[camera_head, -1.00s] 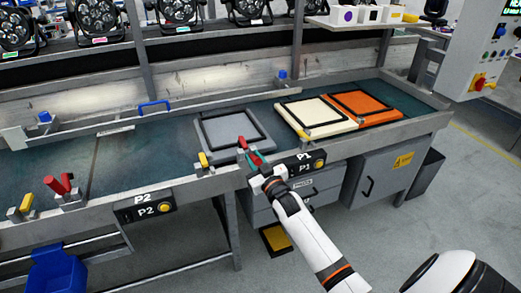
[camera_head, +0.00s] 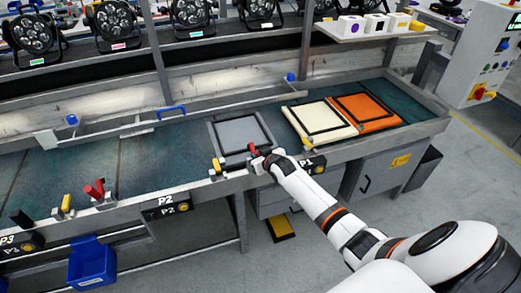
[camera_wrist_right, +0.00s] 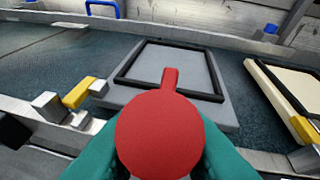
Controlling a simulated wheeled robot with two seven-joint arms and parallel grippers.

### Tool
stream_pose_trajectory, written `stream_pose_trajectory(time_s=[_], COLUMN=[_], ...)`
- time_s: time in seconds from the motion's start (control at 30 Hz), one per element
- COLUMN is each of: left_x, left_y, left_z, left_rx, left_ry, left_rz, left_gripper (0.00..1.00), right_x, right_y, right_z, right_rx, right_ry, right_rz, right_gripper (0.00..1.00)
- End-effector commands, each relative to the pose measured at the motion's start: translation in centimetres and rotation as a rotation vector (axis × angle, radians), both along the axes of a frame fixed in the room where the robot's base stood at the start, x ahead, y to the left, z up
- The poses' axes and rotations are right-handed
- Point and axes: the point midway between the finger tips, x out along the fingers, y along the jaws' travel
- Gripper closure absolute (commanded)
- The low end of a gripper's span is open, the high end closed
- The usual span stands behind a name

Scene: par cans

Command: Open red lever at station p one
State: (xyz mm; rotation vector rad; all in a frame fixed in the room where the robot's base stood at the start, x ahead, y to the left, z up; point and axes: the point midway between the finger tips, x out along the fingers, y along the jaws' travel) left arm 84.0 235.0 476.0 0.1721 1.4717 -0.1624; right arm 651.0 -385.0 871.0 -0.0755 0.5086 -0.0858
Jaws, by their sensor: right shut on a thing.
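The red lever (camera_head: 252,149) at station P1 stands on the front rail of the bench, by the grey panel. In the right wrist view the lever (camera_wrist_right: 160,132) shows a large round red end toward the camera, with a narrower red part reaching up and away behind it. My right gripper (camera_head: 258,157) is shut on the red lever, with a teal finger on each side of its round end. The P1 label (camera_head: 312,167) is partly hidden behind my right arm. My left gripper is not in view.
A yellow lever (camera_head: 216,165) stands just left of the red one. The grey panel (camera_head: 238,133) lies behind, with cream (camera_head: 318,117) and orange (camera_head: 366,112) panels to the right. Another red lever (camera_head: 95,190) stands near P2 (camera_head: 167,206). A blue bin (camera_head: 92,264) hangs below.

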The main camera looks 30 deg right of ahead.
Motion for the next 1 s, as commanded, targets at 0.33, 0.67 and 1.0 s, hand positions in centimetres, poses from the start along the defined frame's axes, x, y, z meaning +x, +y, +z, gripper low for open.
stream_pose_trajectory(time_s=[0.33,0.67,1.0], left_x=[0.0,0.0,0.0], left_y=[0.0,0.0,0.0], left_z=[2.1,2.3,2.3], left_rx=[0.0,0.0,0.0], left_ry=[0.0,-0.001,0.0], left_rz=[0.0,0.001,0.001], left_gripper=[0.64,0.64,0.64], right_x=[1.3,1.5,1.5], right_y=[-0.3,-0.3,-0.4], right_z=[0.8,0.7,0.8], right_rx=[0.039,0.047,0.048], right_ry=[0.158,0.197,0.197], right_rz=[0.0,0.001,0.0], right_gripper=[1.0,1.0,0.7])
